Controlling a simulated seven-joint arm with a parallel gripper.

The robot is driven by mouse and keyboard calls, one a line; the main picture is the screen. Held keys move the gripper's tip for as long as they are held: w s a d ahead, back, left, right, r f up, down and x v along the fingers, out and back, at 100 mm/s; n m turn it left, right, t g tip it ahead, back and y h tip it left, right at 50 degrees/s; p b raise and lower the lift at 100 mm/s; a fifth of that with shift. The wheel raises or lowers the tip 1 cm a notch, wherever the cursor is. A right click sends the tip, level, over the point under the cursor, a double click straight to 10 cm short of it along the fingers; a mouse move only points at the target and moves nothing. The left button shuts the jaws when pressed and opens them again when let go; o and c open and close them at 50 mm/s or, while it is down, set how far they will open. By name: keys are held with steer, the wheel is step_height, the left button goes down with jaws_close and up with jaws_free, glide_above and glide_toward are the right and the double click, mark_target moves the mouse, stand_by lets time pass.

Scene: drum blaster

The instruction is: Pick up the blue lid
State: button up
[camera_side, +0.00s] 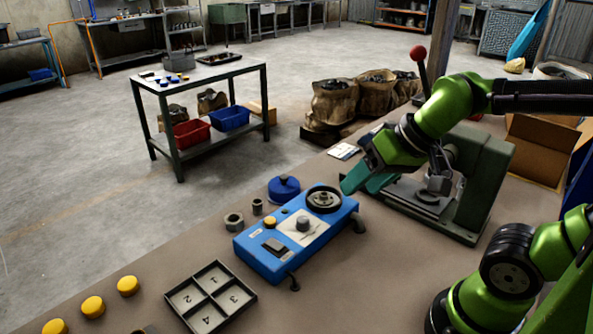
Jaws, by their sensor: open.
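The blue lid (284,188), a round cap with a raised knob on top, lies on the brown bench just behind the blue machine. My gripper (356,184) has teal fingers and is open. It hangs to the right of the lid, close to the right end of the blue machine (268,262), and is apart from the lid. Nothing shows between the fingers, though the far finger is partly hidden.
The blue machine has a round black socket (323,199) at its far end. A numbered tray (246,291) and several yellow caps (93,306) lie at front left. A green press (478,190) stands right of my gripper.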

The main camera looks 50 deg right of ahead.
steer(key=w+d+n+g+h, duration=0.1)
steer(key=w+n+g+h, duration=0.15)
steer(key=w+n, duration=0.7)
steer(key=n+g+h, duration=0.2)
steer(key=n+h, duration=0.2)
steer(key=n, duration=1.4)
glide_toward(284, 175)
steer(key=shift+t+y, duration=0.25)
steer(key=x, duration=0.8)
steer(key=shift+s+d+f, duration=0.2)
steer(key=shift+s+f, duration=0.05)
steer(key=shift+f, duration=0.1)
steer(key=shift+c, duration=0.4)
jaws_close()
steer(key=shift+r, duration=0.1)
